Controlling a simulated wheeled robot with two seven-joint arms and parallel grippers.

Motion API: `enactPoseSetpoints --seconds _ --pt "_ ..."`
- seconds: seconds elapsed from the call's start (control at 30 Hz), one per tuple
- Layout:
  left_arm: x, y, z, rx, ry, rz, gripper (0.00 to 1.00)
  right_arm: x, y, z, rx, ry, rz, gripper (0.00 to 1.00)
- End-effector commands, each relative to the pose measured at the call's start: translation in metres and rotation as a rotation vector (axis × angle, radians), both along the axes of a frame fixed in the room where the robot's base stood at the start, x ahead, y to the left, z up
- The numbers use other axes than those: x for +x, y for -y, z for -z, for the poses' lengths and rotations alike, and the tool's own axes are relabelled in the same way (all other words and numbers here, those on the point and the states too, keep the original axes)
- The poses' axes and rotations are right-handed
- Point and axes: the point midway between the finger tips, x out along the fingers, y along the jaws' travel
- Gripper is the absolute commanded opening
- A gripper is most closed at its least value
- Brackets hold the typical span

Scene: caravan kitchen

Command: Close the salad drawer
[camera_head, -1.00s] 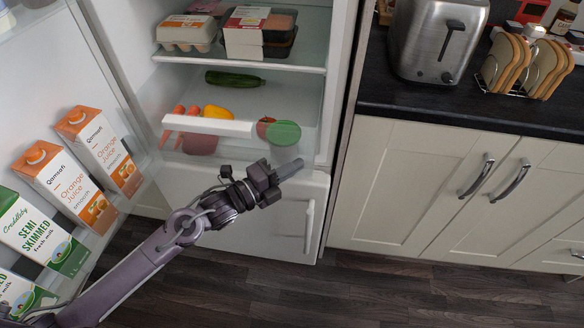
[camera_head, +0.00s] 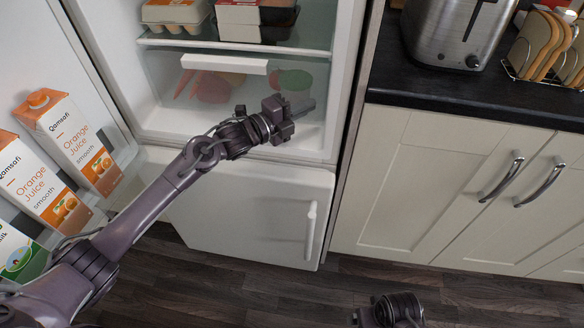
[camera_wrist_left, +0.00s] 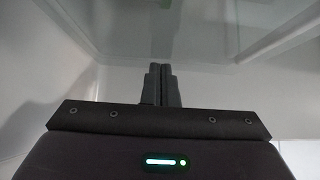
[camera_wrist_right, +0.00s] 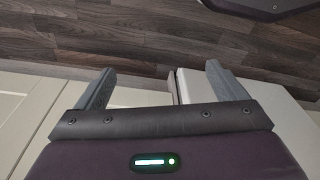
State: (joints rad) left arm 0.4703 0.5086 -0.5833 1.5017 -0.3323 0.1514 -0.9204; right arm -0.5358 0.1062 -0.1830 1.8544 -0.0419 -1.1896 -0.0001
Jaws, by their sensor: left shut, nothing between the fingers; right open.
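The salad drawer (camera_head: 225,64) is a clear bin with a white handle strip, low in the open fridge. Its handle sits just under the glass shelf, and the vegetables show blurred through its front. I cannot tell whether it is fully flush. My left gripper (camera_head: 304,108) is shut and empty, inside the fridge's lower opening in front of the drawer's right part. Contact cannot be made out. In the left wrist view its fingers (camera_wrist_left: 161,84) point at a see-through panel. My right gripper (camera_wrist_right: 162,75) is open and empty, low by the cupboards; its wrist shows at the bottom of the head view.
The fridge door stands open at left with orange juice cartons (camera_head: 70,140) and milk. The shelf above holds an egg box (camera_head: 176,12) and packs. A closed freezer door (camera_head: 245,205) is below. Cupboards (camera_head: 450,190) and a worktop with a toaster (camera_head: 455,30) stand at right.

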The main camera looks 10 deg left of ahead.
Motion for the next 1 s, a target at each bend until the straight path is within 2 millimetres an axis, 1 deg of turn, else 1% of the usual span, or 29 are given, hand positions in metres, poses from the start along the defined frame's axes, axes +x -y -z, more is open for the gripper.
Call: enactPoseSetpoints --seconds 0.1,0.3,0.5,0.8,0.93,1.0 --pt "0.007 0.0 0.002 0.001 -0.001 0.0 0.0 0.0 -0.002 -0.014 0.0 -0.003 -0.007 0.92" --pt "0.013 0.0 0.0 -0.001 -0.001 -0.001 0.0 -0.001 -0.003 -0.029 0.0 -0.009 -0.014 0.92" --pt "0.016 -0.001 -0.002 -0.001 0.001 -0.005 0.0 -0.001 -0.004 -0.033 0.0 -0.009 -0.015 0.92" --pt "0.017 -0.002 -0.004 -0.002 0.006 -0.01 0.0 -0.001 -0.003 -0.033 0.0 -0.01 -0.015 0.92" --pt "0.014 -0.002 -0.006 -0.002 0.006 -0.009 0.0 -0.001 -0.003 -0.036 0.0 -0.01 -0.015 0.92" --pt "0.009 -0.002 -0.006 -0.002 0.006 -0.009 0.0 -0.001 -0.003 -0.041 0.0 -0.01 -0.015 0.92"
